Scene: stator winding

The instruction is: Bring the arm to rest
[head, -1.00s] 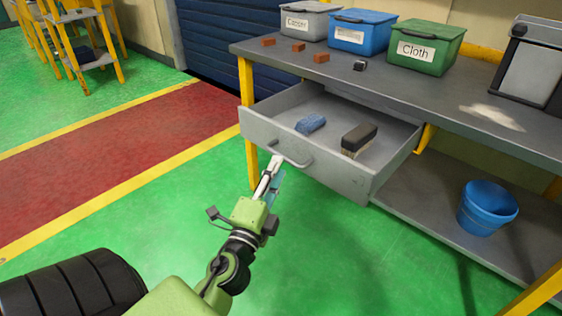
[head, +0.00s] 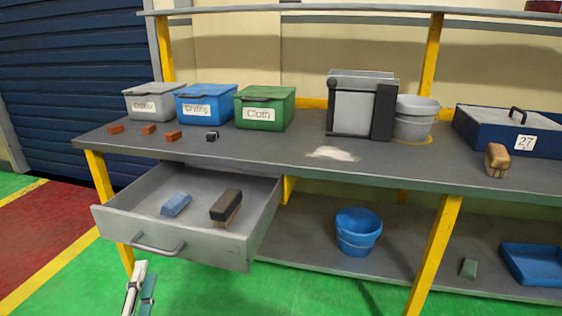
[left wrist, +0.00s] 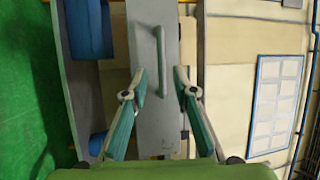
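The grey drawer (head: 190,240) under the workbench is pulled out, with its handle (head: 158,246) on the front. A blue block (head: 176,204) and a dark-topped brush (head: 226,206) lie inside. My left gripper (head: 140,268) shows at the bottom edge, just below and in front of the handle, apart from it. In the left wrist view my left gripper (left wrist: 160,82) is open, its two teal-padded fingers spread with nothing held. The handle (left wrist: 160,60) shows ahead in the gap between them, on the drawer front (left wrist: 145,120). My right gripper is not in view.
The workbench top (head: 290,158) carries grey (head: 150,103), blue (head: 205,105) and green (head: 265,108) bins, small blocks, and a blue case (head: 500,130). A blue bucket (head: 357,232) stands on the lower shelf. Green floor left of the bench is clear.

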